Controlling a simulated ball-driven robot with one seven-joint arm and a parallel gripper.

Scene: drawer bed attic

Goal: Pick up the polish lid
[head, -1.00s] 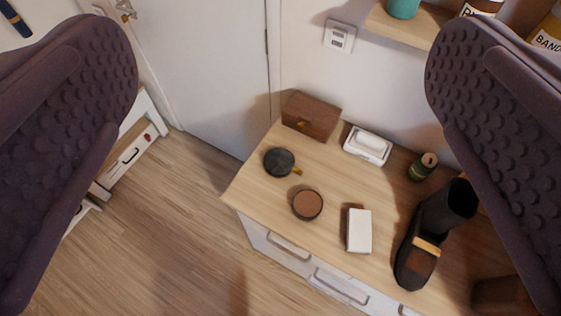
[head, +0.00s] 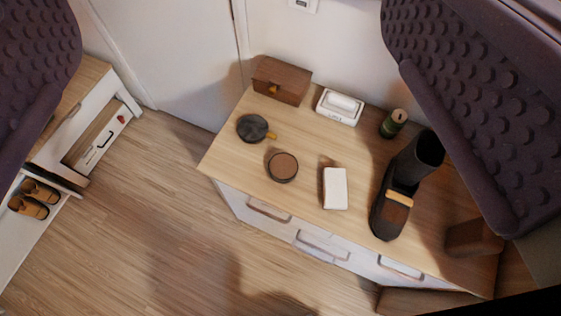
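The polish lid appears to be the dark round disc (head: 252,128) with a small gold tab on its right side. It lies flat near the left end of the wooden dresser top (head: 230,155). An open round tin with brown polish (head: 282,166) sits just to its right and nearer the front edge, apart from it. My gripper (head: 232,50) is wide open and empty. Its two dark, studded fingers frame the picture at left and right, well above the dresser, with the lid in the gap between them.
A wooden box (head: 281,80) stands behind the lid. A white dish (head: 339,107), green can (head: 393,123), white block (head: 335,188), black boot (head: 405,185) and brown block (head: 472,238) stand rightward. A shoe shelf (head: 75,120) is at left; the floor between is clear.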

